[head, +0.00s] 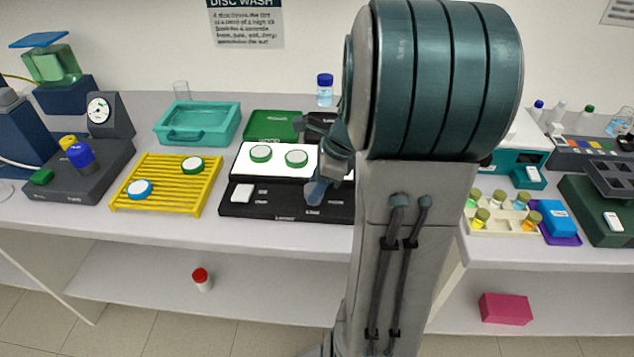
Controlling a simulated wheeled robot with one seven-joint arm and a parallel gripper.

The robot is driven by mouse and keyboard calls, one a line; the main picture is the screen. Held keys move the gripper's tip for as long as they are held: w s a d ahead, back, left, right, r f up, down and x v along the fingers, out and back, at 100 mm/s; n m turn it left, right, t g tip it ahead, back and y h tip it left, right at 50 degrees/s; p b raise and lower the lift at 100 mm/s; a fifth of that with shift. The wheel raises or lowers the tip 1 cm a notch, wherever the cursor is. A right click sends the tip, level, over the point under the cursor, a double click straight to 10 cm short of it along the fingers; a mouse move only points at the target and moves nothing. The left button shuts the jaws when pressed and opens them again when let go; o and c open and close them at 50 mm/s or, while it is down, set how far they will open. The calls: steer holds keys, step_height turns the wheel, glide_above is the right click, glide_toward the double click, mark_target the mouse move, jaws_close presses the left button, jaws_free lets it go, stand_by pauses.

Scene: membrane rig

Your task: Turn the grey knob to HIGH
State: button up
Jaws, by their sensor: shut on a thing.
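My gripper (318,190) reaches down to the black front panel (270,206) of a light box, right of its white rocker switch (242,193). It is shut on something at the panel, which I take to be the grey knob. The knob is hidden by my fingers and arm, so its pointer and setting cannot be read. Small white labels on the panel below the fingers are too small to read.
Two green-rimmed discs lie on the box's lit white top (279,172). A yellow rack (165,200) with two discs and a teal tray (197,135) stand to the left. My arm hides the bench on the right of the box.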

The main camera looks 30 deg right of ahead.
steer(key=n+g+p, duration=0.1)
steer(key=n, duration=0.1)
steer(key=n+p, duration=0.1)
steer(key=n, duration=0.1)
steer(key=shift+w+r+n+g+y, duration=0.1)
steer(key=shift+n+g+y, duration=0.2)
steer(key=shift+g, duration=0.1)
steer(key=n+g+p, duration=0.1)
steer(key=n, duration=0.3)
steer(key=shift+w+g, duration=0.15)
steer(key=shift+g, duration=0.25)
steer(key=n, duration=0.2)
steer(key=n+g+h+p, duration=0.1)
steer(key=n, duration=0.2)
steer(key=shift+w+g, duration=0.1)
steer(key=shift+g, duration=0.2)
steer(key=shift+a+n+g+h+p, duration=0.1)
steer(key=shift+n+g+h+p, duration=0.4)
steer(key=shift+n, duration=1.3)
steer(key=o, duration=1)
steer(key=v, duration=1.3)
steer(key=shift+w+r+b, duration=0.1)
steer(key=shift+r+b, duration=0.2)
